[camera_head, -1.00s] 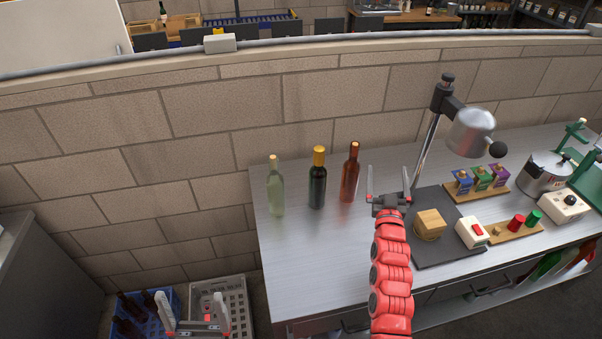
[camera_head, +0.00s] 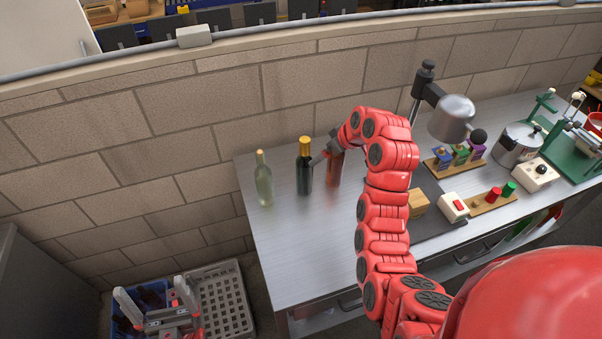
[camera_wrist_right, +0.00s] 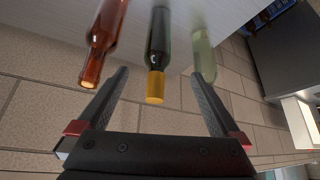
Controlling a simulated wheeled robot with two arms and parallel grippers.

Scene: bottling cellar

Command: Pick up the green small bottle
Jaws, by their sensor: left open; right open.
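Three bottles stand upright in a row on the metal table (camera_head: 300,240). The leftmost is a pale green, clear bottle (camera_head: 263,180). The middle one is a dark green bottle with a yellow cap (camera_head: 304,168), and a red-brown bottle (camera_head: 334,172) is partly hidden behind my right arm. My right gripper (camera_wrist_right: 160,76) is open in the right wrist view. The dark green bottle (camera_wrist_right: 158,45) shows between its fingers; contact cannot be told. The red-brown bottle (camera_wrist_right: 100,45) and pale green bottle (camera_wrist_right: 204,57) lie either side. My left gripper (camera_head: 154,293) is open and empty, low at the left.
A grey crate (camera_head: 228,300) and a blue crate (camera_head: 122,325) are beside the table, below my left gripper. A lamp-like stand (camera_head: 450,118), a wooden block (camera_head: 418,202) and small coloured items are at the right. A brick wall (camera_head: 190,170) rises behind the bottles.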

